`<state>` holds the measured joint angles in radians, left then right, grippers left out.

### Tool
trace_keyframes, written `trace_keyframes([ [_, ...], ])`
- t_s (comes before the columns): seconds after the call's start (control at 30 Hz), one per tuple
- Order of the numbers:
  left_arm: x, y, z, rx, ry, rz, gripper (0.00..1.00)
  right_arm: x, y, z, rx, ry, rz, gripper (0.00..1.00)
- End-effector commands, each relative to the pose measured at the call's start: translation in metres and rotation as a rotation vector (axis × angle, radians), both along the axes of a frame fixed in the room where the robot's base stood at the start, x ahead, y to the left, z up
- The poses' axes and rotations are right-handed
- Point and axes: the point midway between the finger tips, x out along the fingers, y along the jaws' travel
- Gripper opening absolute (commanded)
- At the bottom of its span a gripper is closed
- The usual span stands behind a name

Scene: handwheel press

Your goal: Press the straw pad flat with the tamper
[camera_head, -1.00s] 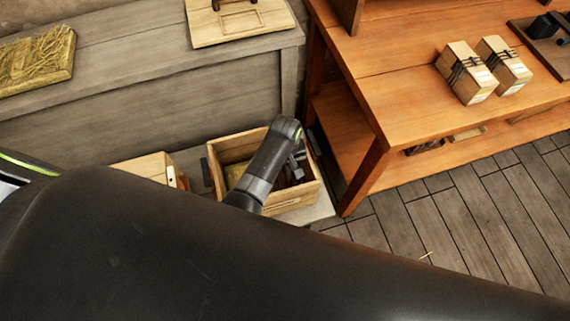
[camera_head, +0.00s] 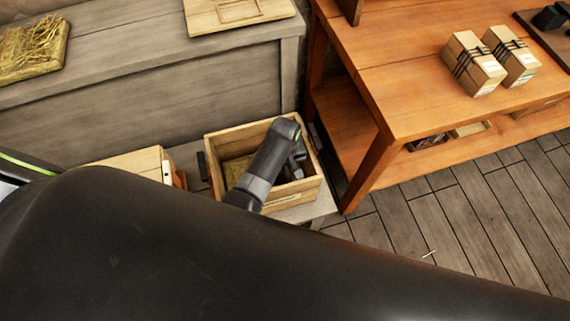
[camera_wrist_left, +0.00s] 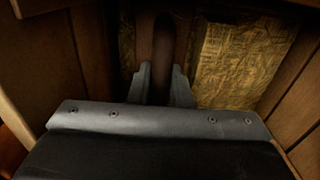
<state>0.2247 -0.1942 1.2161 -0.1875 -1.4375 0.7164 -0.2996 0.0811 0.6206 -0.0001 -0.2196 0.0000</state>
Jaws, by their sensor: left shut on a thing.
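The straw pad (camera_head: 32,48), a yellow block with loose stalks on top, lies on the grey bench at the far left. My left gripper (camera_head: 295,168) reaches down into an open wooden box (camera_head: 225,136). In the left wrist view its two fingers (camera_wrist_left: 160,84) are shut on a dark brown rounded bar (camera_wrist_left: 163,48), which looks like the tamper's handle. The rest of that tool is hidden. A yellow straw-like block (camera_wrist_left: 240,62) lies on the box floor beside the bar. My right gripper is out of view.
A light wooden board (camera_head: 240,12) lies at the grey bench's (camera_head: 150,55) right end. An orange-brown table (camera_head: 400,80) carries two strapped blocks (camera_head: 474,66) on the right. Another wooden box (camera_head: 135,162) stands left of the open one. Box walls surround my gripper closely.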

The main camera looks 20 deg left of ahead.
Motion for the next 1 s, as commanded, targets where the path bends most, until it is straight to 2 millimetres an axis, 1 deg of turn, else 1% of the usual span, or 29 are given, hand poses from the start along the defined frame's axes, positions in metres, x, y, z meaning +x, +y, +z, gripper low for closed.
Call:
trace_keyframes([
  [0.63, 0.0004, -0.0001, -0.0064, 0.001, -0.001, 0.000, 0.00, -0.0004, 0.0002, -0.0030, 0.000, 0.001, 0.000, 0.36],
  [1.0, 0.0001, 0.0001, -0.0063, 0.000, 0.000, 0.000, 0.00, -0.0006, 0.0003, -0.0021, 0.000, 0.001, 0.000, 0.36],
])
